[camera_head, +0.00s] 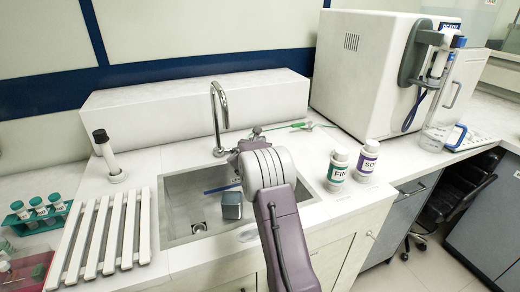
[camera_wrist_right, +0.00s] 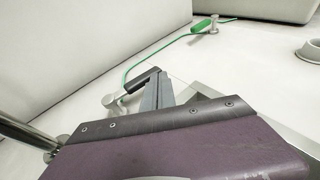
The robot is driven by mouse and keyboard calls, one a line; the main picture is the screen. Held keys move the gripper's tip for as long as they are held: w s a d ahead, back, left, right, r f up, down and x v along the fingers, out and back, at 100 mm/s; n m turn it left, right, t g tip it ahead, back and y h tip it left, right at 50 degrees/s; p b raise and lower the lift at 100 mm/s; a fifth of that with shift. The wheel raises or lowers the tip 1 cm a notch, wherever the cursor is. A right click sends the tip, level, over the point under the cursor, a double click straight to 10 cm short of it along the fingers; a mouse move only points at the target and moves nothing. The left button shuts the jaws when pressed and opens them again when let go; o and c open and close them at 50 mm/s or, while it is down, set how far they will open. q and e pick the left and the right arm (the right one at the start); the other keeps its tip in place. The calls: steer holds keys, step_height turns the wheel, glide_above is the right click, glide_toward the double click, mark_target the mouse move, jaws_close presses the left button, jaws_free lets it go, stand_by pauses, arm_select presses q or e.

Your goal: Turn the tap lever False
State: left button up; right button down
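The chrome tap (camera_head: 219,110) stands behind the sink, its curved spout rising from a base (camera_head: 219,151). Its post and base also show at the lower left of the wrist view (camera_wrist_right: 22,130). I cannot clearly tell its lever apart; a short dark bar (camera_wrist_right: 140,80) lies by my fingertips in the wrist view and may be it. My right gripper (camera_head: 238,152) is just right of the tap base, partly hidden by my own arm. In the wrist view its grey fingers (camera_wrist_right: 158,92) are close together, with nothing seen between them. My left gripper is not in view.
The sink (camera_head: 180,205) holds a blue-grey block (camera_head: 231,206). A green hose (camera_head: 285,127) with metal fittings lies behind my arm. Two labelled bottles (camera_head: 338,168) (camera_head: 367,160) stand right of the sink. A white slatted rack (camera_head: 105,235) and a tube rack (camera_head: 40,218) are left.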

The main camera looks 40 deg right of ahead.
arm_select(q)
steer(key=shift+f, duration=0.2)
arm_select(e)
steer(key=shift+w+d, duration=0.2)
steer(key=shift+d, duration=0.1)
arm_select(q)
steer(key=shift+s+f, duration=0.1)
arm_select(e)
steer(key=shift+f, duration=0.1)
stand_by(0.3)
